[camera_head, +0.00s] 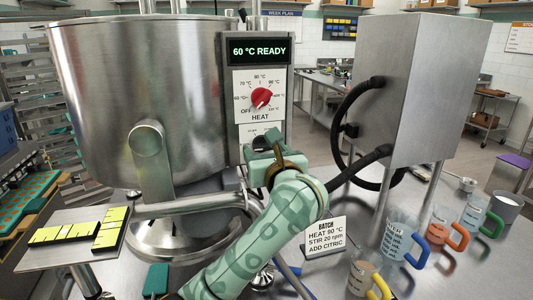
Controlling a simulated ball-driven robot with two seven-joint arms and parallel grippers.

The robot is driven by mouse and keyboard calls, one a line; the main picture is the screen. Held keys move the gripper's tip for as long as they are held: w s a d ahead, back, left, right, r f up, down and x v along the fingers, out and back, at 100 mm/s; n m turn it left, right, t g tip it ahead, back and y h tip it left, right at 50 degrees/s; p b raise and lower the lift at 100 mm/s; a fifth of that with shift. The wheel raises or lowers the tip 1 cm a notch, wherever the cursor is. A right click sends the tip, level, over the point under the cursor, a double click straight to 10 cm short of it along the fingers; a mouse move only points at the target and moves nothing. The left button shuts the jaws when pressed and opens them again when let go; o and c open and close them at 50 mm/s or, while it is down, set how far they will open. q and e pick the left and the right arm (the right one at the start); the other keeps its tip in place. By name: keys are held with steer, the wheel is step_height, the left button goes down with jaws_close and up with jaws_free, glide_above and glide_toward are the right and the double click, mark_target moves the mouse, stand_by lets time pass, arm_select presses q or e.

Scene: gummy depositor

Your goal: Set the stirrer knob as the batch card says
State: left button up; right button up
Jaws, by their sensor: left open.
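The batch card (325,237) stands on the bench and reads HEAT 90 °C, STIR 20 rpm, ADD CITRIC. The control panel on the kettle has a display (259,51) reading 60 °C READY. Below it is the red heat knob (262,97) on its white dial plate. A second dial plate (248,131) shows only its top edge under the HEAT label; its knob is hidden behind my left gripper. My left gripper (263,147) is open in front of this lower plate. I cannot tell if it touches the knob. My right gripper is not in view.
The large steel kettle (140,95) stands left of the panel. A steel box (410,85) on legs with black hoses stands at right. Labelled jugs with coloured handles, such as the blue one (398,238), line the right bench. A small tray (50,255) with yellow-marked pieces is at left.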

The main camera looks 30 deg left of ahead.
arm_select(q)
steer(key=c, duration=1)
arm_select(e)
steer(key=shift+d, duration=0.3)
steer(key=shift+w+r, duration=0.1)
arm_select(q)
steer(key=shift+r+m+p, duration=0.2)
steer(key=shift+m+p, duration=0.5)
steer(key=shift+p, duration=0.35)
steer(key=m+p, duration=0.9)
steer(key=p, duration=0.5)
steer(key=shift+r+m, duration=0.1)
steer(key=shift+m, duration=0.2)
steer(key=m+p, duration=0.9)
steer(key=p, duration=0.3)
steer(key=shift+d+m, duration=0.1)
steer(key=shift+m, duration=0.3)
steer(key=shift+f+m+p, duration=0.2)
steer(key=shift+m+p, duration=0.6)
steer(key=shift+f+m+p, duration=0.15)
steer(key=shift+m+p, duration=0.65)
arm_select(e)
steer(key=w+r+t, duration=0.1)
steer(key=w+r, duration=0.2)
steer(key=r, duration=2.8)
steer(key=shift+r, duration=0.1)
arm_select(q)
steer(key=shift+s+f, duration=0.1)
